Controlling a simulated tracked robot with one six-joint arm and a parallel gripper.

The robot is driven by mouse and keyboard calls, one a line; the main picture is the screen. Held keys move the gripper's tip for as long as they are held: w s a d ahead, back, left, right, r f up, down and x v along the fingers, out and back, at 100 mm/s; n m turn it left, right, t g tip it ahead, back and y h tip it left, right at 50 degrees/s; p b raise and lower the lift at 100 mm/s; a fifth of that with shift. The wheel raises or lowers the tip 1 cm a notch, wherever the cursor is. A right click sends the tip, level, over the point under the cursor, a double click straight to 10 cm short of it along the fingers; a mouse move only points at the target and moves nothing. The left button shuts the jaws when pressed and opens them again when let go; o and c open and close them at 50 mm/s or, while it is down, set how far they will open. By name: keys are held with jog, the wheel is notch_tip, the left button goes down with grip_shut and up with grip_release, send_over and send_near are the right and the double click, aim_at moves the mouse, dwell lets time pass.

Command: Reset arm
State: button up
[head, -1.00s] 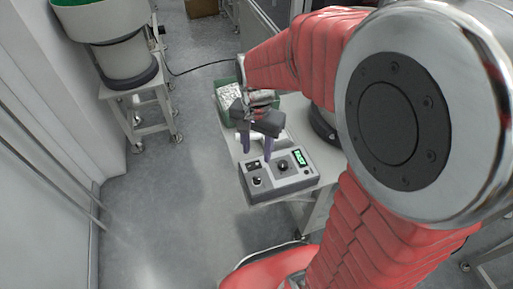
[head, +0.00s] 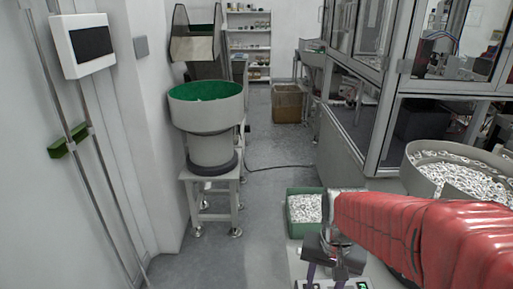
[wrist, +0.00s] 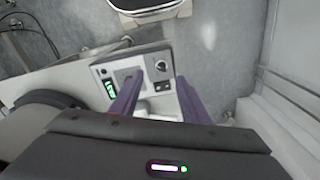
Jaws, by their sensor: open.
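My red-sleeved arm comes in from the right in the head view. My gripper (head: 325,272) hangs low in that view, with its two purple fingers pointing down. In the wrist view the fingers of my gripper (wrist: 157,79) are spread apart with nothing between them. They are above a grey control box (wrist: 150,58) with knobs and a lit green display. In the head view only a sliver of the control box (head: 345,285) shows at the bottom edge. I cannot tell whether the fingertips touch it.
A green bin of small parts (head: 303,208) lies just beyond my gripper. A bowl feeder (head: 206,115) on a stand is at left. A large bowl of parts (head: 462,180) is at right beside the glazed cell.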

jog(key=s+r+n+t, duration=0.4)
jog(key=s+r, duration=0.4)
jog(key=r, duration=0.3)
jog(key=shift+a+r+t, duration=0.2)
jog(key=shift+t, duration=0.3)
